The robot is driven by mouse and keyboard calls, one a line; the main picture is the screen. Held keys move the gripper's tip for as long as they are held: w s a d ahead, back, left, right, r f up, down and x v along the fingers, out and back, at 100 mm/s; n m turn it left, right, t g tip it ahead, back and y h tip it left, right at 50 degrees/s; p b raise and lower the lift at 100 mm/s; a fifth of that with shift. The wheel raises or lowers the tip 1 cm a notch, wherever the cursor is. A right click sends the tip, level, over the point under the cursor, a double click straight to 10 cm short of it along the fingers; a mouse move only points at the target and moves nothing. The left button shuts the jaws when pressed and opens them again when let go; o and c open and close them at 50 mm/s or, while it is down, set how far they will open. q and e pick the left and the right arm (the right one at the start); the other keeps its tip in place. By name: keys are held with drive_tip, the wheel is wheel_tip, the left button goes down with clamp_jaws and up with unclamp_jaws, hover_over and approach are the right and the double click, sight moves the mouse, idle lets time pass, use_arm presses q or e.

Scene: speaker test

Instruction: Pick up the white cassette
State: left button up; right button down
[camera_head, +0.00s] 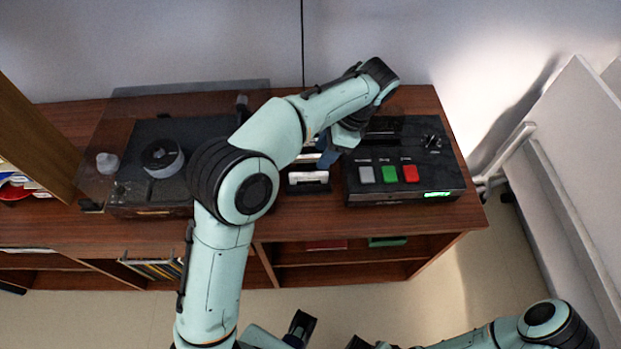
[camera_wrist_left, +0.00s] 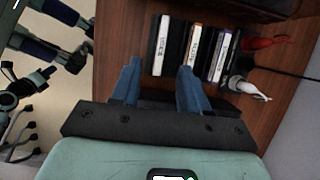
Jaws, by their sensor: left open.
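Several cassettes stand in a dark rack on the wooden cabinet. The white cassette (camera_head: 308,178) seems to be the frontmost one, and it shows at the left of the row in the wrist view (camera_wrist_left: 162,45). My left gripper (camera_wrist_left: 160,75) is open and empty. Its blue fingers point toward the left part of the row, with the white cassette ahead of the gap between them. In the head view my left gripper (camera_head: 333,152) and forearm hide part of the rack. My right arm (camera_head: 545,318) is low at the bottom right; its finger opening is unclear.
A black player (camera_head: 400,190) with white, green and red buttons stands close right of the rack. A turntable (camera_head: 140,190) with a raised clear lid is to the left. Red (camera_wrist_left: 265,42) and white (camera_wrist_left: 248,88) plug-like items lie beside the cassette row.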

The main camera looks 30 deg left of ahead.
sight(310, 174)
use_arm(q)
drive_tip(key=b+x, duration=0.1)
drive_tip(key=x, duration=0.6)
drive_tip(key=shift+w+d+f+b, duration=0.1)
drive_tip(key=shift+w+f+b, duration=0.05)
drive_tip(key=shift+f+b, duration=0.15)
drive_tip(key=shift+a+f, duration=0.2)
drive_tip(key=shift+f, duration=0.3)
drive_tip(key=shift+f, duration=0.25)
drive_tip(key=shift+c, duration=0.3)
clamp_jaws()
